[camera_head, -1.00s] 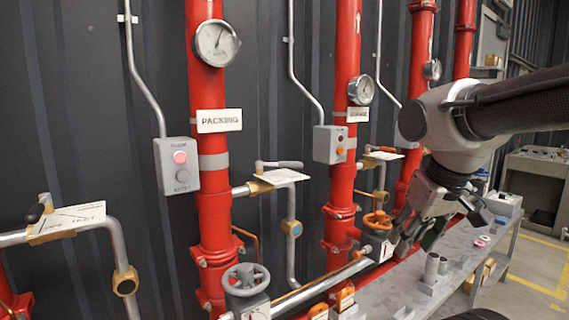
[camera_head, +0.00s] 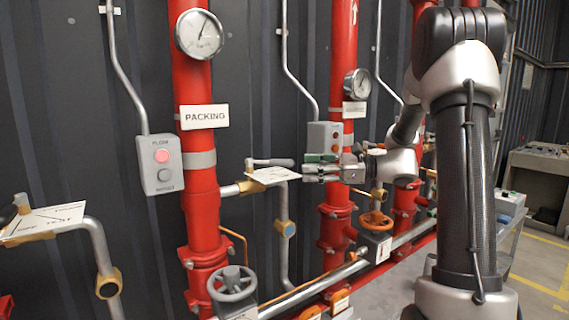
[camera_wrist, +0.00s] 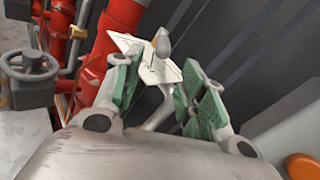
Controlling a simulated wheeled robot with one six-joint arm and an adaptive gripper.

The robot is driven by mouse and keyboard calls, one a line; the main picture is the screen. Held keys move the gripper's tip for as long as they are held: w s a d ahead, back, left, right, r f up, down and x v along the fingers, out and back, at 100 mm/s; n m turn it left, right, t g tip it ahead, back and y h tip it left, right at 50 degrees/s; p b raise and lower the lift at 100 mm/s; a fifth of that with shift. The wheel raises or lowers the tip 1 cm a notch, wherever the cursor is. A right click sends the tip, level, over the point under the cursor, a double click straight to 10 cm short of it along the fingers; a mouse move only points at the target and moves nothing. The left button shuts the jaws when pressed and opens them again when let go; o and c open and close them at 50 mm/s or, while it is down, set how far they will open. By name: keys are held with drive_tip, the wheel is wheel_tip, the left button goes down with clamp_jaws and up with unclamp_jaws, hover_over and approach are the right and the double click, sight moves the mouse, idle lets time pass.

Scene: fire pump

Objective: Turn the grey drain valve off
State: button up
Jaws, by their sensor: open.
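A lever valve with a grey handle (camera_head: 272,162) sits on a brass body above a white plate (camera_head: 275,175), right of the red PACKING pipe. The handle points right, roughly along the plate. My gripper (camera_head: 306,168) is open just right of the handle's end, fingers pointing left towards it. In the wrist view the grey handle (camera_wrist: 161,44) and white plate (camera_wrist: 132,52) show beyond and between the green-padded fingers (camera_wrist: 165,88). The handle looks clear of the pads. A grey handwheel (camera_head: 232,284) is lower, at the PACKING pipe's foot; it also shows in the wrist view (camera_wrist: 28,70).
The red PACKING pipe (camera_head: 195,130) stands left of the lever. A grey button box (camera_head: 324,137) and a second red pipe (camera_head: 341,60) are close behind my gripper. An orange handwheel (camera_head: 376,221) is below it. Another plated lever valve (camera_head: 40,222) is at far left.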

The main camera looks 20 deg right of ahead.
sight(271, 162)
drive_tip(key=shift+m+y, duration=0.3)
drive_tip(key=shift+m, duration=0.2)
drive_tip(key=x, duration=0.5)
drive_tip(key=r+x, duration=0.1)
drive_tip(key=x, duration=0.2)
drive_tip(key=shift+a, duration=0.15)
clamp_jaws()
